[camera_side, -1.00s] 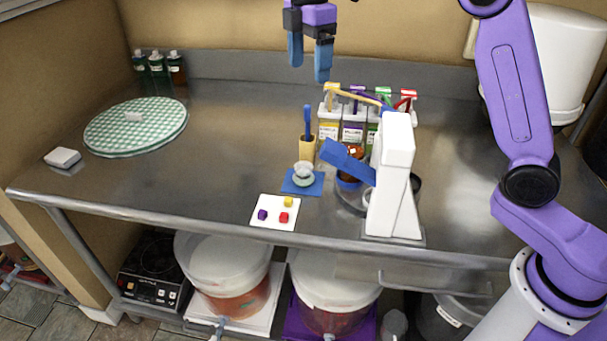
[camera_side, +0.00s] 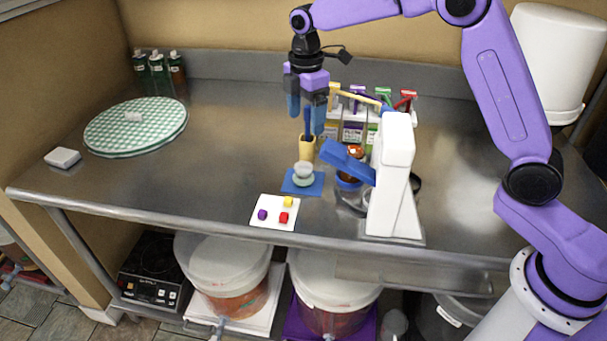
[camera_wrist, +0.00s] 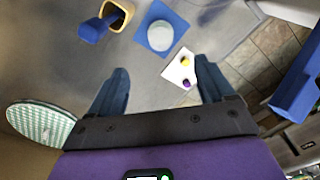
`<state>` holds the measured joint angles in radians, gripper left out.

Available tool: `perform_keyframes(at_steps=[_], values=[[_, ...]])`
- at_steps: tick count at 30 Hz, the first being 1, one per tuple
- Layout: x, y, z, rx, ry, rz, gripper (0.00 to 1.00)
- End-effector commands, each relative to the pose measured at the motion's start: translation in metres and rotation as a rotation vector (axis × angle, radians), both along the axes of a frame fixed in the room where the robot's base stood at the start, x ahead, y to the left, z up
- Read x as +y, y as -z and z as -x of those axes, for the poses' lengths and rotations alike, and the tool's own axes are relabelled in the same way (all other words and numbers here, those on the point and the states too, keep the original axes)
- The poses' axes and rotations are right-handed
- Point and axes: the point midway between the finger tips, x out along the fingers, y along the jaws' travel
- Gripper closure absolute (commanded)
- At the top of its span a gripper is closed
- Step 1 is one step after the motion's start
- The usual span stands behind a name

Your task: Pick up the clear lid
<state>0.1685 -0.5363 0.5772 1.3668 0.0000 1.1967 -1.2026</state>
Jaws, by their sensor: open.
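A small, pale, see-through round piece, which looks like the clear lid (camera_side: 303,167), sits on a blue square mat (camera_side: 289,188) near the table's front. I cannot tell whether it is one piece or a lid on a small cup. In the wrist view the clear lid (camera_wrist: 160,35) is a pale disc on the blue mat (camera_wrist: 178,22), ahead of the fingers. My gripper (camera_side: 305,121) points down, open and empty, above and behind the lid, near a tan holder. In the wrist view my gripper (camera_wrist: 163,76) shows both blue fingers wide apart with nothing between them.
The tan holder (camera_side: 307,148) with a blue-handled tool stands just behind the mat. A white card (camera_side: 272,221) with three coloured cubes lies in front. A white stand (camera_side: 393,180) with a blue arm rises at right. The table left of the mat is clear.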

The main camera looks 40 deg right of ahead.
Motion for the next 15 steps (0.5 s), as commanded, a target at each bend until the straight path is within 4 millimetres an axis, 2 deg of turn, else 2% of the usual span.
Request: perform_keyframes(at_steps=[15], values=[[0.000,0.094,0.001,0.005,0.000,0.002,0.18]])
